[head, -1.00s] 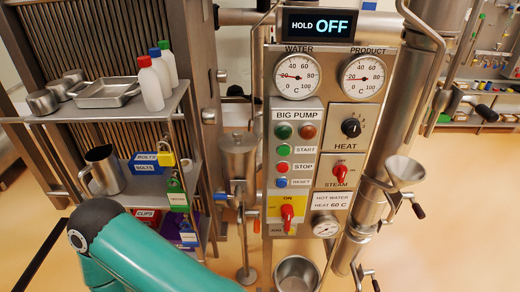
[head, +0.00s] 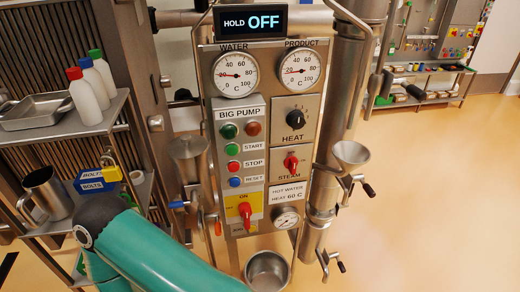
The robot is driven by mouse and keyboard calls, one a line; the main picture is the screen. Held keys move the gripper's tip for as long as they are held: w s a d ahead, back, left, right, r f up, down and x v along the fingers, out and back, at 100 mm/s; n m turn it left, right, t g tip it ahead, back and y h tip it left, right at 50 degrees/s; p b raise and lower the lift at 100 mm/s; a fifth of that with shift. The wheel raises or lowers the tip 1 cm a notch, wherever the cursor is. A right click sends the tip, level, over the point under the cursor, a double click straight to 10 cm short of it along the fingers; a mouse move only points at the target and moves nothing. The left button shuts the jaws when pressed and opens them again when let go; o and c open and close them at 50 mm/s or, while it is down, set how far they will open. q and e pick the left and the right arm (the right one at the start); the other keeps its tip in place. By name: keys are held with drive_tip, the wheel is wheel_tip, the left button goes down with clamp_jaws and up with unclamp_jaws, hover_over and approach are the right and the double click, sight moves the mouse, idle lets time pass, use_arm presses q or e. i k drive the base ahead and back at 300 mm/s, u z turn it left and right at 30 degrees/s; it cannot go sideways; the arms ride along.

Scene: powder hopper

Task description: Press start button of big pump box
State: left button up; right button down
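The big pump box (head: 240,114) is a pale panel on the left of the steel control panel in the head view. Its green start button (head: 232,149) sits beside the START label. The red stop button (head: 234,166) and the blue reset button (head: 235,182) are below it. A green lamp (head: 229,131) and a red-brown lamp (head: 253,129) are above it. A yellow switch plate with a red handle (head: 245,211) is at the bottom. My teal arm comes in at the lower left, apart from the buttons in the picture. Neither gripper shows.
A steel shelf with bottles (head: 84,97), a tray (head: 38,110) and a jug (head: 46,194) stands at the left. A steel bowl (head: 267,271) is under the panel. A funnel (head: 350,154) and pipes stand at the right. Open floor (head: 430,200) lies beyond.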

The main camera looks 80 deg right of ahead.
sight(232, 151)
drive_tip(key=u, duration=0.35)
drive_tip(key=i, duration=0.2)
drive_tip(key=z, duration=2.65)
drive_tip(key=k, duration=0.9)
drive_tip(key=z, duration=0.2)
drive_tip(key=i, duration=0.9)
drive_tip(key=u, duration=0.2)
drive_tip(key=k, duration=0.35)
